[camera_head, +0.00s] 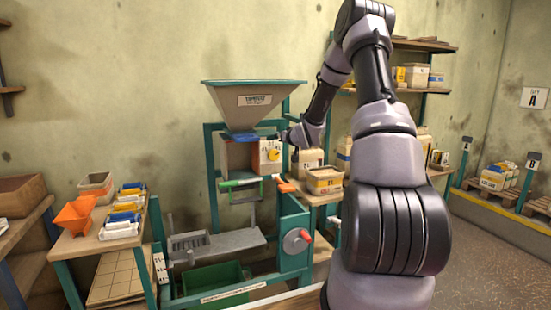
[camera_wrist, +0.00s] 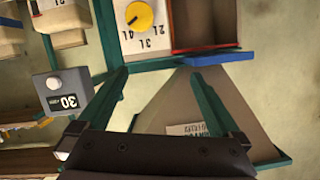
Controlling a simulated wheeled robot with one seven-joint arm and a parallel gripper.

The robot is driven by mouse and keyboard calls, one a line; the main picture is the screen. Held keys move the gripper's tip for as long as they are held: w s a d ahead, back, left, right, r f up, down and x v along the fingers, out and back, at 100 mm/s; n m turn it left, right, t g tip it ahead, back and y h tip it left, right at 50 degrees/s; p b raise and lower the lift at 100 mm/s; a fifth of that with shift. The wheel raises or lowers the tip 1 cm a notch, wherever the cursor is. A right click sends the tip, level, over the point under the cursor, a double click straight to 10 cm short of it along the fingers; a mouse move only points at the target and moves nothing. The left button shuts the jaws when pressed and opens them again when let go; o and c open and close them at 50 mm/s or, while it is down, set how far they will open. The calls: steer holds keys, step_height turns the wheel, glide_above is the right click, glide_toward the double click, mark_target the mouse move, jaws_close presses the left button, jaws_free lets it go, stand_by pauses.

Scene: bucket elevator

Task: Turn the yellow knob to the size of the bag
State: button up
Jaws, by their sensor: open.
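The yellow knob (camera_head: 273,155) sits on a pale dial panel on the machine below the hopper. In the wrist view, which is upside down, the yellow knob (camera_wrist: 139,15) is at the top edge, on a panel marked 2L, 3L and 4L. A dark pointer mark shows on the knob. My gripper (camera_head: 288,137) is beside the panel, up and to the right of the knob, apart from it. In the wrist view my gripper (camera_wrist: 152,137) is open with nothing held. Folded bags (camera_head: 124,212) lie on the left table; I cannot read a size on them.
The hopper (camera_head: 255,103) stands above the panel. A grey box (camera_wrist: 63,92) with a white button and "30" is near my gripper. Green handle (camera_head: 240,186), orange lever (camera_head: 284,185) and hand wheel (camera_head: 296,241) are below.

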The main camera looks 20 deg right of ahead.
mark_target(275, 156)
steer(key=w+d+f+m+t+y, duration=0.1)
steer(key=d+f+t, duration=0.1)
steer(key=f, duration=0.4)
steer(key=w+d+f+t, duration=0.1)
steer(key=d+f, duration=0.1)
steer(key=f, duration=0.3)
steer(key=w, duration=0.3)
steer(key=w+a, duration=0.1)
steer(key=w, duration=0.6)
steer(key=shift+w+a+f, duration=0.2)
steer(key=shift+w+a, duration=0.1)
steer(key=shift+w, duration=0.1)
steer(key=c, duration=1.3)
steer(key=shift+c, duration=0.2)
